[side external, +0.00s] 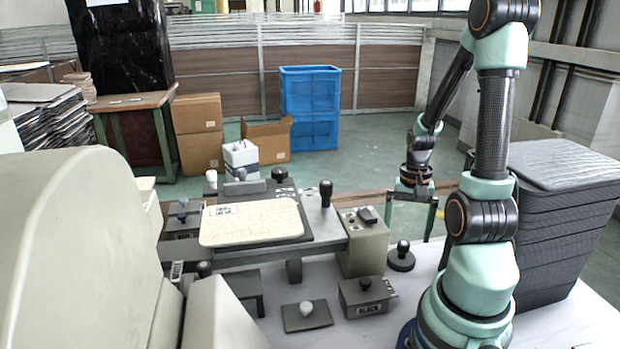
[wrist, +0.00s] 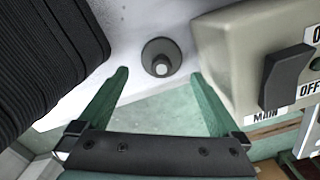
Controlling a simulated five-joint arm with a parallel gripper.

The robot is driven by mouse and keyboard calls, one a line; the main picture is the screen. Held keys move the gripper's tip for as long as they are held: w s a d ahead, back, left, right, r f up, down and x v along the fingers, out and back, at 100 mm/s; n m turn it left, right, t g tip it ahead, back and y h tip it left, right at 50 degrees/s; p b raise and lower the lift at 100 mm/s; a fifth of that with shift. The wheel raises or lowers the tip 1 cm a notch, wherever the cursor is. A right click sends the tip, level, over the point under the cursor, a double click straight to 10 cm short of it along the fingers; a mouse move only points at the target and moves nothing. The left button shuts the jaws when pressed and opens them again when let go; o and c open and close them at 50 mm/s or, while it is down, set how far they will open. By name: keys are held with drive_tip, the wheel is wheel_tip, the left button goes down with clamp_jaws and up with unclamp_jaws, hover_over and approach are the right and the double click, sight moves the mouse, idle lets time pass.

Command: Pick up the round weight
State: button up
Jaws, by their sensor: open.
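The round weight (side external: 401,261) is a dark disc with an upright knob. It stands on the white table, right of the grey switch box, in the side view. In the wrist view the weight (wrist: 153,46) shows from above, just beyond the fingertips and roughly centred between them. My gripper (side external: 410,228) points down above the weight with its two green fingers apart. In the wrist view my gripper (wrist: 160,75) is open, with nothing between the fingers. The weight stands apart from the fingers.
The grey switch box (side external: 363,245) with a MAIN rocker switch stands close by the weight; it also shows at right in the wrist view (wrist: 232,60). A black ribbed stack (side external: 565,220) stands on the other side. A small box labelled BLACK (side external: 365,297) sits in front.

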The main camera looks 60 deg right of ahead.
sight(404, 243)
drive_tip(key=shift+a+f, duration=0.2)
drive_tip(key=shift+f, duration=1.15)
drive_tip(key=shift+a+f, duration=0.15)
drive_tip(key=shift+f, duration=1.9)
clamp_jaws()
